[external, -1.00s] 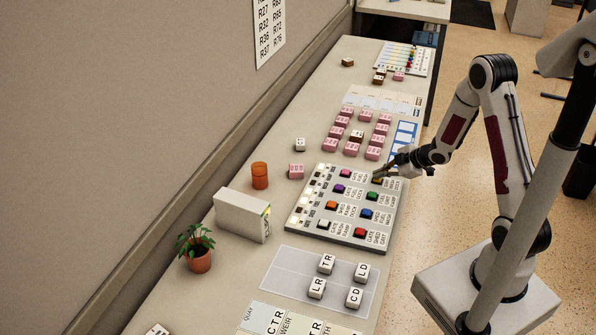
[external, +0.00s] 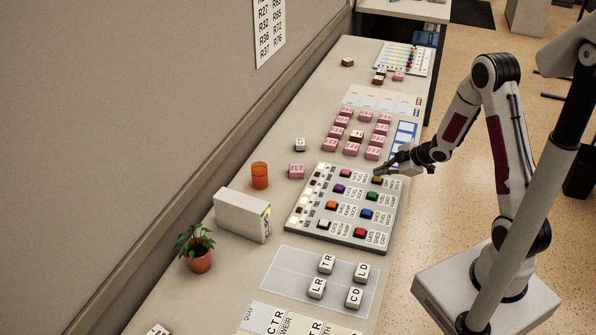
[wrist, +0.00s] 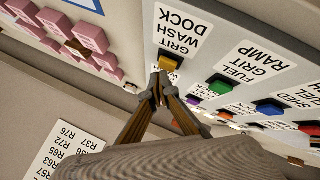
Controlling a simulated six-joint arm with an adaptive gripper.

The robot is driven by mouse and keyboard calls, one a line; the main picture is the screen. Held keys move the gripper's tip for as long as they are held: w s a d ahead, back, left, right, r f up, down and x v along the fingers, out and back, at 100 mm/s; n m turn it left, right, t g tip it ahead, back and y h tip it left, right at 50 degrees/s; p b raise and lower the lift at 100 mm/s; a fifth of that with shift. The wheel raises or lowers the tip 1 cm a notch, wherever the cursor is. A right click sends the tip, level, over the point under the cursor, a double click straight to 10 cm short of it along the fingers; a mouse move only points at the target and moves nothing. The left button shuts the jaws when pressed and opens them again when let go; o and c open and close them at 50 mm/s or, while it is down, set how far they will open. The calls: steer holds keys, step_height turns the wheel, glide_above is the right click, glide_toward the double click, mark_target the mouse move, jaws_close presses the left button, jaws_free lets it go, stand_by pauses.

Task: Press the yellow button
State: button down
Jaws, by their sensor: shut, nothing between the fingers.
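The yellow button (external: 377,181) sits in the far right corner of the grey button panel (external: 372,243) on the desk. In the wrist view the yellow button (wrist: 170,62) is beside a label reading "GRIT WASH DOCK". My gripper (external: 379,171) is shut and empty, with its fingertips just above and beyond the yellow button in the external view. In the wrist view the closed fingertips (wrist: 160,86) are close to the button, with a small gap showing between them.
Other coloured buttons, such as the green one (external: 372,196) and the magenta one (external: 345,173), are near on the panel. Pink blocks (external: 373,153) stand behind it. A white box (external: 242,215), an orange cup (external: 260,175) and a potted plant (external: 198,248) are to the left.

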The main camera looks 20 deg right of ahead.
mark_target(381, 179)
steer(key=shift+r, duration=0.15)
steer(key=shift+r, duration=2.9)
steer(key=shift+s+d+f, duration=0.1)
steer(key=shift+d+f, duration=0.15)
steer(key=shift+d, duration=0.05)
steer(key=s+d+f+m+h, duration=0.1)
steer(key=d, duration=0.1)
steer(key=s+d+f+m+g+h, duration=0.1)
steer(key=d, duration=0.1)
steer(key=s+d+f+m+h, duration=0.1)
steer(key=s+d+m+h, duration=0.1)
steer(key=d, duration=0.1)
steer(key=shift+d+g, duration=0.1)
steer(key=shift+g, duration=0.3)
steer(key=s+d+r+m+g+h, duration=0.25)
steer(key=s+d+r+m, duration=0.25)
steer(key=s, duration=0.3)
steer(key=s+a+r+m, duration=0.1)
steer(key=s+a+r, duration=0.2)
steer(key=s+r, duration=0.2)
steer(key=s+a+r+m+t+y, duration=0.1)
steer(key=s+a+r+m, duration=0.1)
steer(key=s+r, duration=0.4)
steer(key=s+a+r+m+y, duration=0.1)
steer(key=s+a+r+m, duration=0.1)
steer(key=s+a+r, duration=0.3)
steer(key=shift+s+r+t, duration=0.35)
steer(key=shift+s, duration=1.75)
